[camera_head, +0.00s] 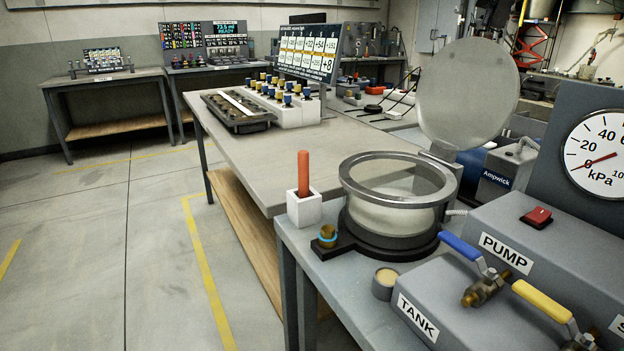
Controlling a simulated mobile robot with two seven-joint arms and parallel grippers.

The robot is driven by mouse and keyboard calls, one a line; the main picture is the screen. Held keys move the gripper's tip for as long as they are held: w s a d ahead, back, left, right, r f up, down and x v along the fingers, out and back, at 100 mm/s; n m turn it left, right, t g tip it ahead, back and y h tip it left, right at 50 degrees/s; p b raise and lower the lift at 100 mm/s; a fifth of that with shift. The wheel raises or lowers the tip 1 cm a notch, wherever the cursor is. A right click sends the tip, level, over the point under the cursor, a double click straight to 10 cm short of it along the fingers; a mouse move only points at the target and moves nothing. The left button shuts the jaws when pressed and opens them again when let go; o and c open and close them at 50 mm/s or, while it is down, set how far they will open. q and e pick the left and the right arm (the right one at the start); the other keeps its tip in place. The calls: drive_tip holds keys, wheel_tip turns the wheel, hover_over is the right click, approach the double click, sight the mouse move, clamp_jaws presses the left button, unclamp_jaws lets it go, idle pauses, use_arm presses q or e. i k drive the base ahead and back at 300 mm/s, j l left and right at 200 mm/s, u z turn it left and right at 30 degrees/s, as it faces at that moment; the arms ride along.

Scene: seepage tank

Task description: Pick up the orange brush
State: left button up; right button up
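The orange brush (303,172) stands upright in a small white block-shaped holder (304,208). Only its plain orange cylindrical shaft shows; its lower end is hidden inside the holder. The holder stands at the left corner of the grey bench, beside the round glass tank (397,202). Neither of my grippers is in view.
The tank's round lid (468,94) stands open. A brass fitting (327,237) and a small cup (385,283) sit nearby. The pump box (540,240), blue valve handle (459,245) and yellow valve handle (542,301) are at right. Floor at left is clear.

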sight(302, 155)
drive_tip(key=i+j+z, duration=0.1)
drive_tip(key=i+j, duration=0.25)
drive_tip(key=i+j+z, duration=0.15)
drive_tip(key=i+j, duration=0.15)
drive_tip(key=j, duration=0.15)
drive_tip(key=i+j+z, duration=0.1)
drive_tip(key=i+j, duration=0.2)
drive_tip(key=j, duration=0.15)
drive_tip(key=i+j+z, duration=0.1)
drive_tip(key=i+j, duration=0.2)
drive_tip(key=j, duration=0.15)
